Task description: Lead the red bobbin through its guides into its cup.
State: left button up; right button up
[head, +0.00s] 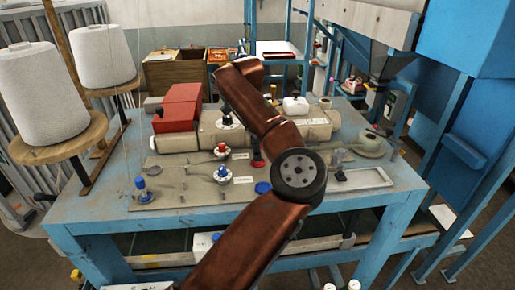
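One copper-brown arm of mine rises from the bottom, bends at a dark round joint and reaches over the table. I cannot make out its gripper fingers. A white guide with a red top (222,151) stands on the grey board (180,170). A guide with a blue top (223,174) stands in front of it. A dark red piece (258,160) sits right of the red-topped guide, close to my arm. I cannot tell whether it is the red bobbin or its cup. A blue bobbin (141,188) stands upright at the board's left. A blue disc (263,188) lies beside my arm.
The blue table (90,215) carries the board, a red box (178,107) and beige machine housing (314,124). Large white thread cones (40,95) stand on wooden discs at left. A shallow metal tray (362,180) lies at right. Blue machine frames stand on the right.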

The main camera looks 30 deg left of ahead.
pick_arm(q)
notch_tip(320, 180, up, 12)
jog(key=a, duration=0.1)
jog(key=shift+s, duration=0.35)
